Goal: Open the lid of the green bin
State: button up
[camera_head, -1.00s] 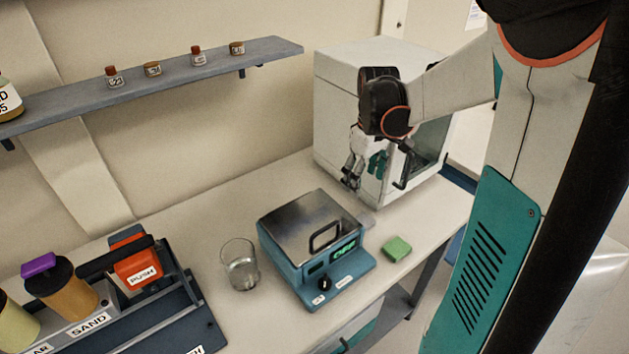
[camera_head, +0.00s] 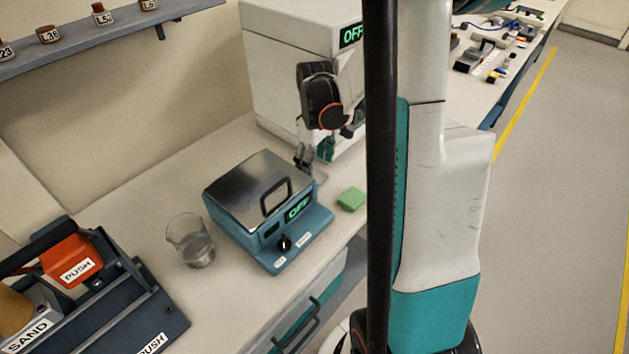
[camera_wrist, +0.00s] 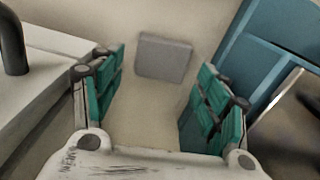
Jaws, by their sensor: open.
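No green bin shows clearly in either view. My gripper (camera_head: 304,160) is open and empty above the bench, between the white oven-like cabinet and the teal heater. In the wrist view its teal-padded fingers (camera_wrist: 165,95) are spread, pointing at the bench top and a flat grey block (camera_wrist: 163,57). Nothing is between the fingers. The teal heater (camera_head: 272,250) has a shiny metal lid (camera_head: 240,183) with a dark handle, and the lid is down. My own arm and column hide part of the head view's middle right.
The white cabinet (camera_head: 275,75) stands behind my gripper. A glass beaker (camera_head: 190,240), a green block (camera_head: 351,199) and a dark rack (camera_head: 120,305) are on the bench. A drawer with a dark handle (camera_head: 300,328) is below. Open floor (camera_head: 555,220) lies to the right.

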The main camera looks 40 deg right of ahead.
aim_at(314, 172)
notch_tip(314, 172, down, 4)
jog(key=shift+f+b, duration=0.1)
jog(key=shift+b, duration=0.75)
jog(key=shift+c, duration=0.3)
jog(key=c, duration=0.5)
jog(key=shift+c, duration=0.2)
jog(key=shift+a+r, duration=0.1)
jog(key=shift+r, duration=0.15)
